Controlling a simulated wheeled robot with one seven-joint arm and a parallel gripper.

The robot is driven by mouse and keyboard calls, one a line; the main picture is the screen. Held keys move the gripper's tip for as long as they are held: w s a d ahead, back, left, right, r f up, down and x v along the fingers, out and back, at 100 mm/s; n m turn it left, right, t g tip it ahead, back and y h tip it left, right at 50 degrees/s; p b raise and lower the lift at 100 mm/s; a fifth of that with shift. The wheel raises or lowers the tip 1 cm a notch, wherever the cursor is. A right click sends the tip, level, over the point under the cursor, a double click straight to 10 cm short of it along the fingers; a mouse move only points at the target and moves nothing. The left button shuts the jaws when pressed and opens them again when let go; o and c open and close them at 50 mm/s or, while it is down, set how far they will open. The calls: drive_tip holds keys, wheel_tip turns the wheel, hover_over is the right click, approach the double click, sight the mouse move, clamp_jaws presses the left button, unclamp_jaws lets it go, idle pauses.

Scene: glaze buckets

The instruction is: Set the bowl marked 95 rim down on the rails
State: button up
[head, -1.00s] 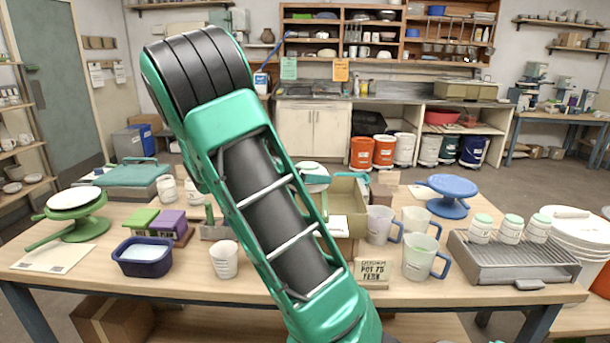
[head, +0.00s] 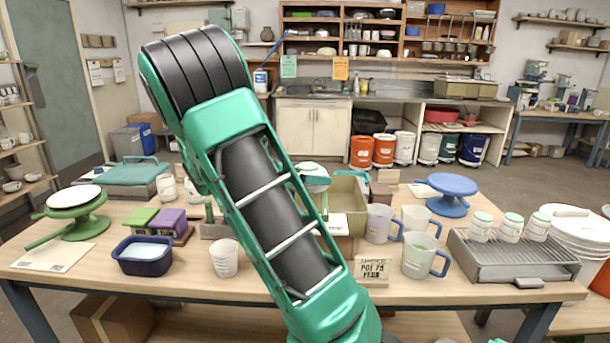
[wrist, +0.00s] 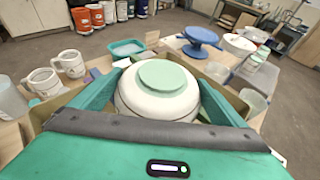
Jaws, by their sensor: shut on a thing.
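My gripper (wrist: 162,73) is in the wrist view, with a green finger on each side of a white bowl (wrist: 138,104). It is shut on this bowl. A pale green disc-shaped part of the bowl faces up, and its wider white body is below; its rim is hidden. No 95 mark is readable. In the head view the bowl (head: 315,182) shows just right of my arm, in front of or above a tan box (head: 347,203). The grey ribbed rack (head: 520,262) at right has raised bars; I cannot tell whether these are the rails.
Three lidded jars (head: 510,229) stand on the rack's back part; its front is clear. Several mugs (head: 420,256) and a small sign (head: 373,270) stand between my arm and the rack. A blue turntable (head: 452,187) is behind. A dark blue tub (head: 143,262) is at left.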

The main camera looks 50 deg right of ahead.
drive_tip(key=o, duration=1)
drive_tip(key=v, duration=1)
drive_tip(key=shift+w+a+r, duration=0.1)
drive_tip(key=shift+w+a, duration=0.05)
drive_tip(key=shift+a, duration=0.15)
